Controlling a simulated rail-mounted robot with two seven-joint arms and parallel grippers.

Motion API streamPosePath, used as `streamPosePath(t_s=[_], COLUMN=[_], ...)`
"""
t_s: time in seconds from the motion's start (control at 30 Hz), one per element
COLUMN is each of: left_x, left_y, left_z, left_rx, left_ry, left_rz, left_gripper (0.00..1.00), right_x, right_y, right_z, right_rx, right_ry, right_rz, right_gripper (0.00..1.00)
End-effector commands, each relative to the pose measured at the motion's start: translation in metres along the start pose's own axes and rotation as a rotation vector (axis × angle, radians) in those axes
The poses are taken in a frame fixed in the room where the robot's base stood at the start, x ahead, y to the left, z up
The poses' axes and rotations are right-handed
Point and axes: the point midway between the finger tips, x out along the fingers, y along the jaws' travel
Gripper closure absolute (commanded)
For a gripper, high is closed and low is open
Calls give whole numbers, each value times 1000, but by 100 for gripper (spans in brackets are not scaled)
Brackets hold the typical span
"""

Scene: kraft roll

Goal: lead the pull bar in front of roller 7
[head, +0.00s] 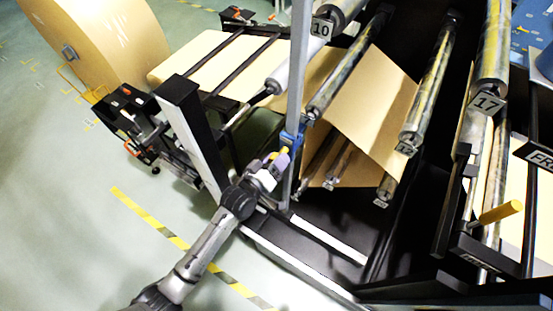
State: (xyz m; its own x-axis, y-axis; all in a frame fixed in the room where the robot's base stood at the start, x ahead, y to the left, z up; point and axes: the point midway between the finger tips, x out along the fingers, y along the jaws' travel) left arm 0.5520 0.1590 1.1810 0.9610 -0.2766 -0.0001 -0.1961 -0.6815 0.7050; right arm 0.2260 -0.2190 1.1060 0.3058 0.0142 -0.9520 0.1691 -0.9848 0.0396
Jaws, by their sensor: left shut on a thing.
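My left gripper (275,165) reaches in from the lower left and is shut on the pull bar, of which only a small yellow end (285,150) shows at the fingertips. The rest of the bar is hidden or cannot be made out. The gripper is beside a grey upright post (297,75), in front of the machine's near side. Brown kraft web (372,98) hangs in a slanting sheet among the rollers, right of the gripper. Small tags on the lower rollers are too small to read, so I cannot tell which is roller 7. My right gripper is not in view.
Roller 10 (318,42) is above the gripper; roller 17 (492,60) is at the upper right. A large kraft roll (95,40) stands at the upper left. The floor (60,220) at left is clear.

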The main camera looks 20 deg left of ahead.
Motion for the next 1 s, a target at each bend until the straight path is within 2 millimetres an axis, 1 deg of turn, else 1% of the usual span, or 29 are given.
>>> streamPosePath(t_s=[0.07,0.27,0.47,0.8,1.0], left_x=[0,0,-1,-3,-4], left_y=[0,1,2,2,0], left_z=[0,-4,-17,-47,-53], left_rx=[0,0,0,2,0], left_ry=[0,0,1,3,3], left_rz=[1,1,1,1,1], left_gripper=[89,89,89,89,89], right_x=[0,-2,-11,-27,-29], right_y=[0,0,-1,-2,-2], right_z=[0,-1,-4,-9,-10], right_rx=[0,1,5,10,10], right_ry=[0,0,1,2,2], right_rz=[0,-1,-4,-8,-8], right_gripper=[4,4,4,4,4])
